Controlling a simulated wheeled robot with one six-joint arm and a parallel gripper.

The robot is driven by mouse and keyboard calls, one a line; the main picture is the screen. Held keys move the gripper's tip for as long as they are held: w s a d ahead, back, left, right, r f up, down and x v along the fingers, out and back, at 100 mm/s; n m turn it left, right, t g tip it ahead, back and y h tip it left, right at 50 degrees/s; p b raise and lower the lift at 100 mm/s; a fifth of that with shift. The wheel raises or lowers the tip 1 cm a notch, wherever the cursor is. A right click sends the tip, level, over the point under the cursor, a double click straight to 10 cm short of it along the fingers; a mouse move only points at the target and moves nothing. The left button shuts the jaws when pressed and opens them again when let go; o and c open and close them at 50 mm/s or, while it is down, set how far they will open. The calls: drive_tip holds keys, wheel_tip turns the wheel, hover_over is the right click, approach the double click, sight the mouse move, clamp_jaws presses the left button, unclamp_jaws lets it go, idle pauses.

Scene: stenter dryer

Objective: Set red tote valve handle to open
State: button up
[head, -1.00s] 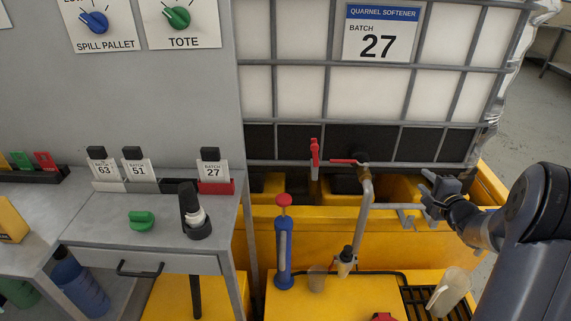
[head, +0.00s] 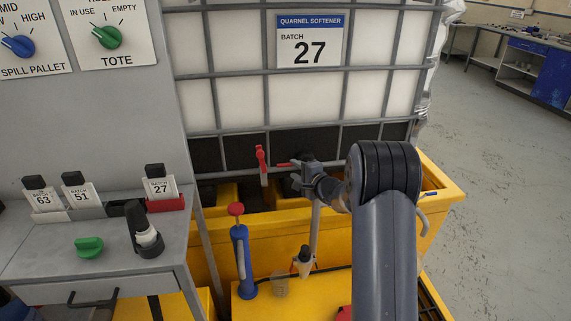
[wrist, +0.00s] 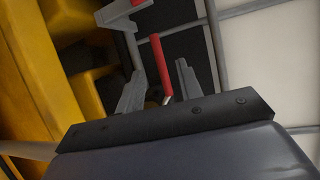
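The white caged tote labelled batch 27 (head: 309,43) has a valve with a red lever handle. In the head view the handle (head: 283,165) lies roughly level, pointing left, and the valve body is hidden behind my gripper (head: 296,163). In the wrist view the red handle (wrist: 160,63) lies between the two fingers of my gripper (wrist: 163,69). The fingers stand apart with visible gaps on both sides of the handle, so the gripper is open. A second red handle (head: 262,157) hangs upright to the left; part of it shows at the top of the wrist view.
The yellow spill pallet (head: 270,237) stands below the tote. A blue hand pump (head: 243,259) stands at front left. A grey bench (head: 110,238) with batch cards is at left. Grey cage bars run close to the gripper. Open floor (head: 490,180) lies to the right.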

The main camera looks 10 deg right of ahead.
sight(289, 166)
drive_tip(key=p+x, duration=0.1)
drive_tip(key=x, duration=0.4)
drive_tip(key=shift+w+a+f, duration=0.1)
drive_tip(key=shift+w, duration=0.3)
drive_tip(key=shift+c, duration=0.4)
clamp_jaws()
